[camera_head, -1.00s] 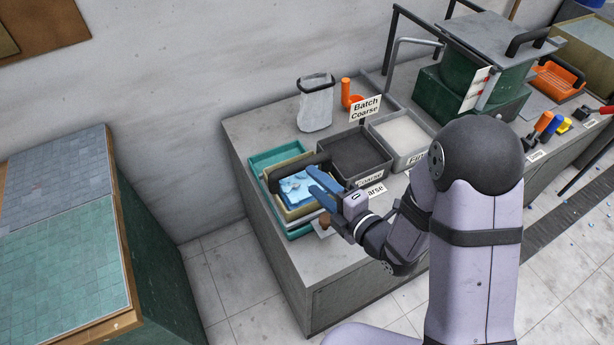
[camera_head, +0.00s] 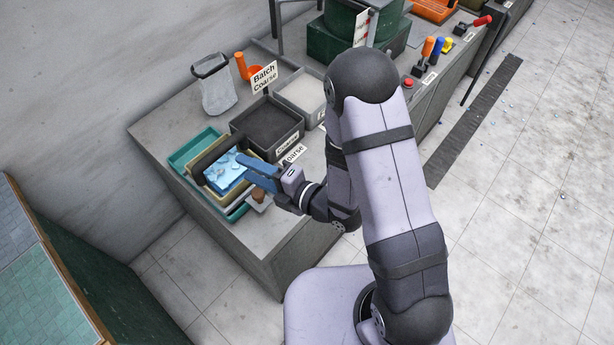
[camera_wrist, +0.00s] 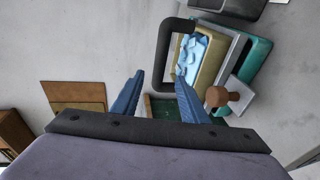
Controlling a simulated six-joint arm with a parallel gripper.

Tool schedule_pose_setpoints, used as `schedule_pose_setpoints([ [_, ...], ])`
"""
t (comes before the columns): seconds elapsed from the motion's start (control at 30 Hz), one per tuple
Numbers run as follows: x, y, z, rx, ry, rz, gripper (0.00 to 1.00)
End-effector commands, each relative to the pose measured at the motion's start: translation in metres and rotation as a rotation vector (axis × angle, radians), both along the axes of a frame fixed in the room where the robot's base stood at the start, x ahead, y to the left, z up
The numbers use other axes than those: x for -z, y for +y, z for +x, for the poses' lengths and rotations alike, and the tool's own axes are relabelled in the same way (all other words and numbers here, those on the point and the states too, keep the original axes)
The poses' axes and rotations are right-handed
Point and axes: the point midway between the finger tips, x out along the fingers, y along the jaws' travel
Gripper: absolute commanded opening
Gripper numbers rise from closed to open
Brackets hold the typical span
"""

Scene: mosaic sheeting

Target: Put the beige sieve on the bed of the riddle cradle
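The beige sieve (camera_head: 214,190) stands in or on a teal tray (camera_head: 181,158) at the near left end of the grey bench. It has a black loop handle (camera_head: 212,155) and pale blue pieces inside. My gripper (camera_head: 243,167), with blue fingers, is open beside the sieve. In the wrist view my gripper (camera_wrist: 159,76) has its fingers spread and nothing between them. There the handle (camera_wrist: 178,25) is just beyond the fingertips, and the sieve (camera_wrist: 213,62) lies to the right. No riddle cradle can be clearly identified.
A dark coarse bin (camera_head: 266,124) and a pale-filled bin (camera_head: 301,92) stand beside the tray. A brown knob (camera_wrist: 217,97) is close to the right finger. Green equipment (camera_head: 340,44) is farther along.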

Motion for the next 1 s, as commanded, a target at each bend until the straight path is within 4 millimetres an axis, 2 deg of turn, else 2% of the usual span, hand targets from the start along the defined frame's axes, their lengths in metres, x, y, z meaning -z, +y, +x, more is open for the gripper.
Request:
schedule_pose_setpoints([
  [0.17,0.006,-0.01,0.011,0.046,0.073,-0.029,0.4],
  [0.27,0.015,-0.025,0.023,0.118,0.176,-0.06,0.4],
  [0.37,0.024,-0.05,0.037,0.238,0.32,-0.087,0.4],
  [0.47,0.032,-0.085,0.047,0.406,0.489,-0.096,0.4],
  [0.57,0.035,-0.123,0.049,0.603,0.663,-0.076,0.4],
  [0.67,0.035,-0.16,0.041,0.815,0.833,-0.028,0.4],
  [0.77,0.031,-0.193,0.024,1.038,0.998,0.047,0.4],
  [0.9,0.019,-0.228,-0.014,1.351,1.216,0.185,0.4],
  [1.0,0.009,-0.242,-0.046,1.554,1.353,0.291,0.4],
])
